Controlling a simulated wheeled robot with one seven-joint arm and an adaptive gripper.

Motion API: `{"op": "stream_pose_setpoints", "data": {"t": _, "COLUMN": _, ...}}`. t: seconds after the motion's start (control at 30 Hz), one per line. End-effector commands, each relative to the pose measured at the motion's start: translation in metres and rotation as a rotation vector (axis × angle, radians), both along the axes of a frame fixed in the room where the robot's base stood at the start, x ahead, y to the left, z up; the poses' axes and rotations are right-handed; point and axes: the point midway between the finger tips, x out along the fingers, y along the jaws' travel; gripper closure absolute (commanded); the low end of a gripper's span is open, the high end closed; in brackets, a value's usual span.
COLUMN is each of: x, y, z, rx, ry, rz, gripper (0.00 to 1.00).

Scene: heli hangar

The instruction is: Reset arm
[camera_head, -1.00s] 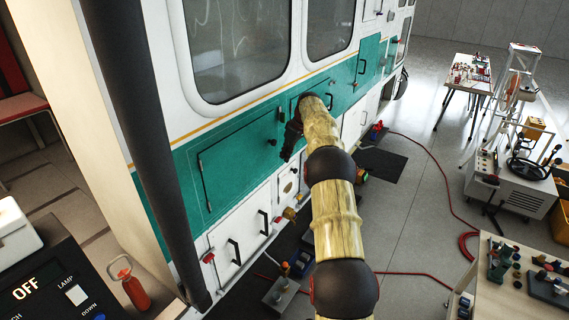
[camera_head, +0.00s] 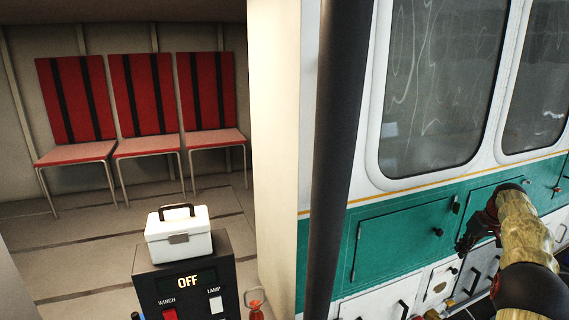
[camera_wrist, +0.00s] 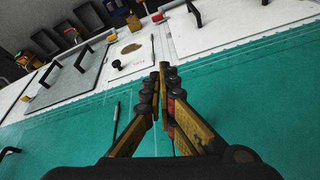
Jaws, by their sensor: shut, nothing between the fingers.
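My gripper (camera_head: 470,240) is at the right of the head view, in front of the green side panel (camera_head: 395,240) of the white and green helicopter body. My yellowish arm reaches up to it from the lower right. In the wrist view, my gripper (camera_wrist: 160,75) has its two fingers together with nothing between them. The fingers point toward the white lower panels, across the green band (camera_wrist: 70,135). Whether the gripper touches the panel cannot be told.
A dark post (camera_head: 340,160) stands left of the helicopter side. A control box (camera_head: 185,290) reading OFF carries a white case (camera_head: 179,238). Several red chairs (camera_head: 146,105) line the back wall at the left.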

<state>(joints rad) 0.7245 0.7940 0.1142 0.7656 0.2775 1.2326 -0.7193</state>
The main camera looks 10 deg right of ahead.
Motion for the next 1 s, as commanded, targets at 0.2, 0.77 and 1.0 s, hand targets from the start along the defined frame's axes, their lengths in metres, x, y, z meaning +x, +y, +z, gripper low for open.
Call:
{"op": "stream_pose_setpoints", "data": {"t": 0.2, "x": -0.034, "y": 0.018, "z": -0.048, "rx": 0.071, "ry": 0.095, "rz": -0.154, "gripper": 1.0}}
{"op": "stream_pose_setpoints", "data": {"t": 0.77, "x": -0.146, "y": 0.213, "z": -0.06, "rx": 0.066, "ry": 0.196, "rz": -0.343, "gripper": 1.0}}
{"op": "stream_pose_setpoints", "data": {"t": 1.0, "x": -0.213, "y": 0.303, "z": -0.071, "rx": 0.032, "ry": 0.182, "rz": -0.328, "gripper": 1.0}}
